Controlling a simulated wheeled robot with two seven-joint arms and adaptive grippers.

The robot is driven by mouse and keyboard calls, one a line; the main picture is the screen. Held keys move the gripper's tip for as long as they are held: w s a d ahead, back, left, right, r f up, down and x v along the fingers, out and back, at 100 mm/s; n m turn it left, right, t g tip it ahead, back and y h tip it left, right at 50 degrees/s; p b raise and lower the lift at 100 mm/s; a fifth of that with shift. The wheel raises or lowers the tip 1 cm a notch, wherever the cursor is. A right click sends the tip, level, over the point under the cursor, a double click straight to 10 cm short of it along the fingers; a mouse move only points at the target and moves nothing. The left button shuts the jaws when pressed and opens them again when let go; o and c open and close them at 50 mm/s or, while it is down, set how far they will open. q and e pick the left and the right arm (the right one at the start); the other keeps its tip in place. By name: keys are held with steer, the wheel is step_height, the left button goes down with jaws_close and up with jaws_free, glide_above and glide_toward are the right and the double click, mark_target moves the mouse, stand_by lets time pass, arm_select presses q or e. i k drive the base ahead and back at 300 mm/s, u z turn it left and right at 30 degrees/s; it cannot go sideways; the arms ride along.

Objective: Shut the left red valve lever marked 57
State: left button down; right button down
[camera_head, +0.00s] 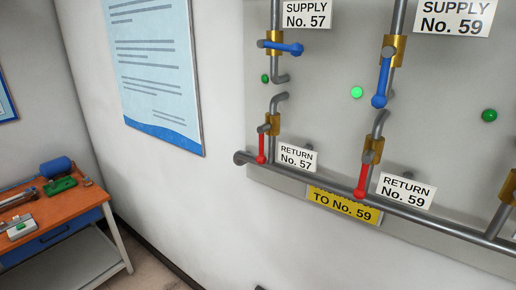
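The left red valve lever (261,147) hangs down along its pipe, just left of the "RETURN No. 57" label (297,157). It sits on a brass valve body (273,123) above the horizontal pipe. A second red lever (363,181) hangs down beside the "RETURN No. 59" label (406,191). The blue lever (283,47) under "SUPPLY No. 57" lies across its pipe, and the blue lever (384,80) of No. 59 points down along its pipe. Neither of my grippers shows in the head view.
The horizontal grey pipe (330,185) runs along the panel's lower edge, with a yellow sign (344,205) on it. A poster (158,70) hangs on the wall to the left. An orange-topped workbench (55,212) with tools stands at lower left.

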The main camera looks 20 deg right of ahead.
mark_target(260, 159)
steer(key=z, duration=0.3)
steer(key=k, duration=0.8)
steer(key=z, duration=0.6)
steer(key=k, duration=0.55)
steer(key=u, duration=0.6)
steer(key=i, duration=0.95)
steer(key=u, duration=0.15)
